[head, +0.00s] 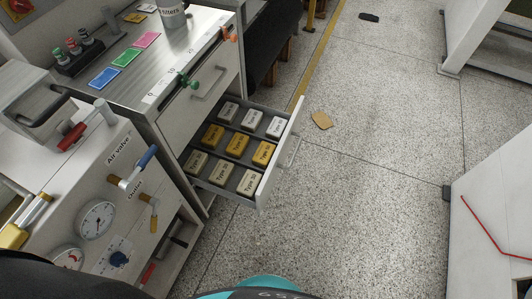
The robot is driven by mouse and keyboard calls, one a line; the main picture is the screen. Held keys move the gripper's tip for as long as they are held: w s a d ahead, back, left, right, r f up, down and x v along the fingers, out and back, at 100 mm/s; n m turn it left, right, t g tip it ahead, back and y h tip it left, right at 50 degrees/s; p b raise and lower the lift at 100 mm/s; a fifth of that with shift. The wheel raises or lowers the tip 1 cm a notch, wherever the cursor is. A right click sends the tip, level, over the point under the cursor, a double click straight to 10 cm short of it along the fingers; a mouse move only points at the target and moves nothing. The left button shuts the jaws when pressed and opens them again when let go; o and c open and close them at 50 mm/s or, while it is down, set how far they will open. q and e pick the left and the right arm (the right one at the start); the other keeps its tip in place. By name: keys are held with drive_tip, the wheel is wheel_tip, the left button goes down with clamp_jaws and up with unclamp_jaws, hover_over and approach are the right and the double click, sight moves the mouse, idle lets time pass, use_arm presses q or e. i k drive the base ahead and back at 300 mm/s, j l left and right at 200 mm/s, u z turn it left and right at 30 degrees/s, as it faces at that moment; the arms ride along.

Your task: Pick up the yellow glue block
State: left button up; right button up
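An open drawer (275,178) holds small labelled blocks in rows. Three yellow blocks sit in the middle row: a left one (212,136), a middle one (237,144) and a right one (263,152). White blocks (252,118) lie in the row behind them, and beige blocks (221,173) in the row in front. The labels begin with "Type", but the rest is too small to read surely. Neither of my grippers is in view.
The drawer juts right from a metal cabinet (185,60) with coloured cards on top. A machine with gauges (96,221) and valve handles stands at the left. A flat tan piece (321,120) lies on the speckled floor (350,210), which is mostly clear. White equipment (495,200) stands at the right.

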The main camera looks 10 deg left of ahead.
sight(263, 156)
drive_tip(key=i+l+u, duration=0.1)
drive_tip(key=i+l, duration=0.75)
drive_tip(key=l, duration=0.25)
drive_tip(key=u, duration=1.25)
drive_tip(key=i+l, duration=0.05)
drive_tip(key=l, duration=0.05)
